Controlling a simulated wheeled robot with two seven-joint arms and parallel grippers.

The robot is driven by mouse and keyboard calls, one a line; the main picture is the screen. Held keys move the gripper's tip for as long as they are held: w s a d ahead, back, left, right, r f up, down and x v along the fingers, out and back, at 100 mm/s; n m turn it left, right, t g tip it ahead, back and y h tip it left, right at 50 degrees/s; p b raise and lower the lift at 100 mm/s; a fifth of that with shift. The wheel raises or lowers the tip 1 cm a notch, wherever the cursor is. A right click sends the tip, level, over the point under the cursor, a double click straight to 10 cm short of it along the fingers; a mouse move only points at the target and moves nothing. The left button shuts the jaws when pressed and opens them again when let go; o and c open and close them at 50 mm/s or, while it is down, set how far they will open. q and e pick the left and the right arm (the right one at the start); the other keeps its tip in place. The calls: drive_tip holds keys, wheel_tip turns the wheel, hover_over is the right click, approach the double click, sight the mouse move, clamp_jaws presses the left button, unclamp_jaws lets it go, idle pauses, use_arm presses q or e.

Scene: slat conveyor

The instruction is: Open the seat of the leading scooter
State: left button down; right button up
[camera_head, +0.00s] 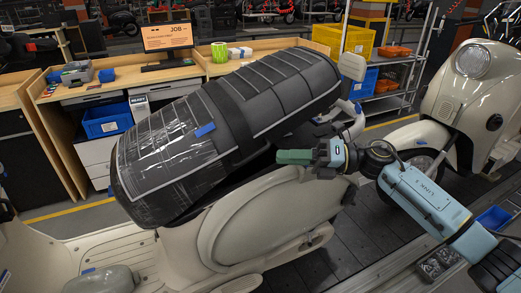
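The near cream scooter (265,222) fills the middle of the head view. Its long black seat (225,115), wrapped in clear plastic, slants up to the right. A dark gap shows between the seat's lower edge and the cream body, so the seat looks raised at its right end. My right gripper (295,157), with green fingers, points left beside the seat's lower right edge, over the top of the body. I cannot tell whether it touches the seat or whether its fingers are apart. My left gripper is not in view.
A second cream scooter (470,95) stands at the right, facing this one. Behind the seat are a wooden workbench (95,82) with a monitor (170,38), a blue bin (107,120) and a yellow crate (358,40) on a rack. The dark slat conveyor (335,252) runs underneath.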

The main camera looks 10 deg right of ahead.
drive_tip(key=p+x, duration=0.1)
drive_tip(key=x, duration=0.5)
drive_tip(key=shift+a, duration=0.15)
clamp_jaws()
